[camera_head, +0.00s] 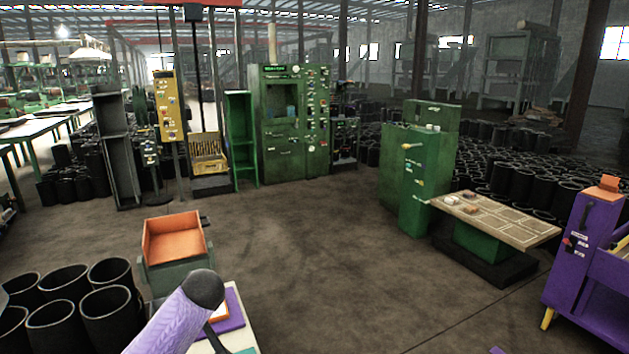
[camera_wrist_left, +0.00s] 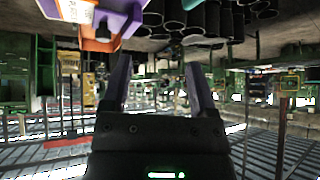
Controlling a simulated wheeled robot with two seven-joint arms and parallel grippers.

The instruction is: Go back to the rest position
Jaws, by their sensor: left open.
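My left gripper (camera_wrist_left: 156,64) shows in the left wrist view with its two fingers well apart and nothing between them. That view is upside down, with the floor at the top. In the head view a purple link of my left arm rises from the bottom left, but the gripper itself cannot be made out there. My right gripper is in neither view. Black rubber sleeves (camera_head: 107,312) stand upright in a group at the lower left, and sleeves (camera_wrist_left: 215,22) also show at the top of the left wrist view, apart from the fingers.
An orange-lined bin (camera_head: 175,238) stands beyond my arm. A green machine (camera_head: 418,165) with a beige-topped table (camera_head: 497,219) is at the right, and a purple machine (camera_head: 580,250) at the far right. A tall green cabinet (camera_head: 283,155) is at the back. The middle floor is clear.

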